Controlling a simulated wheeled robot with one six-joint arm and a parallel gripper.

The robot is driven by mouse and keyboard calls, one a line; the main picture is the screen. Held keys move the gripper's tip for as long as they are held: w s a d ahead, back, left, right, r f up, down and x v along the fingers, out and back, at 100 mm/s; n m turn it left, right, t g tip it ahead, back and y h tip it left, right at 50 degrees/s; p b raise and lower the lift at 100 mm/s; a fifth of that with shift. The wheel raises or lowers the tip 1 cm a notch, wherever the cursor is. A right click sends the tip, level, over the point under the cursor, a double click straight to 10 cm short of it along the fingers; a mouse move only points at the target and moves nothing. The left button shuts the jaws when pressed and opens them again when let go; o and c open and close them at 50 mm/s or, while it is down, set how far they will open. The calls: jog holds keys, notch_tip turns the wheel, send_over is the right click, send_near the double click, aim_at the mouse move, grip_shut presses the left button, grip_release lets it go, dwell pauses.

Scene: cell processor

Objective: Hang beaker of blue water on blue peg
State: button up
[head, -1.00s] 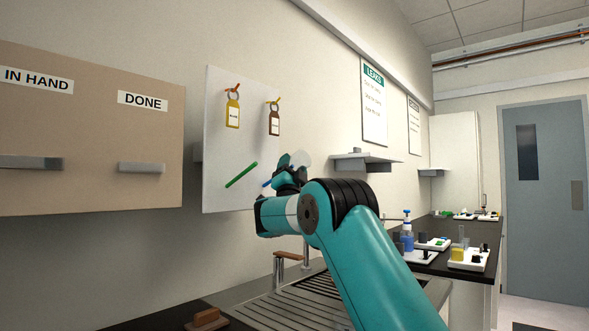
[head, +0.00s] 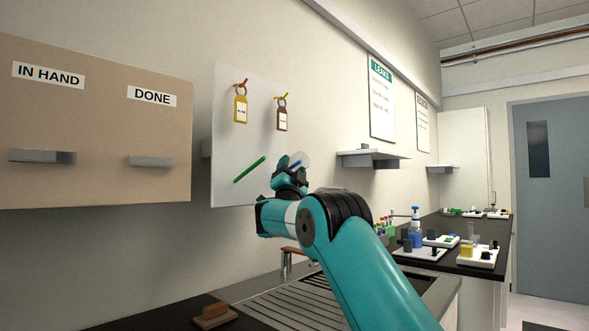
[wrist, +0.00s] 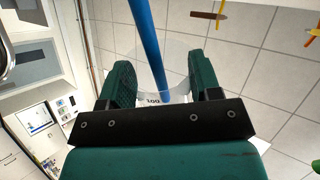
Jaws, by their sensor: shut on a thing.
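My gripper (head: 293,169) is shut on a clear beaker (head: 303,160) in front of the white peg board (head: 225,140). In the wrist view, both green fingers (wrist: 158,84) clasp the beaker (wrist: 178,80), which carries a "100" mark. The blue peg (wrist: 146,40) runs lengthwise past the fingers and shows through the clear wall. I cannot tell whether it passes inside or behind the beaker. In the head view, a short piece of the blue peg (head: 295,163) shows by the glass; my gripper hides much of it. No blue water can be made out.
A green peg (head: 249,169) is bare to the left. A shelf (head: 372,158) juts from the wall at right. A sink drainboard (head: 300,305) lies below.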

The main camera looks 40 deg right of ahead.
jog(key=shift+w+f, duration=0.15)
jog(key=shift+w, duration=0.05)
dwell(0.3)
jog(key=o, duration=1.4)
jog(key=shift+c, duration=0.2)
jog(key=b+v, duration=1.2)
jog(key=v, duration=0.5)
jog(key=shift+a+b, duration=0.2)
jog(key=shift+b, duration=0.15)
jog(key=shift+f, duration=0.1)
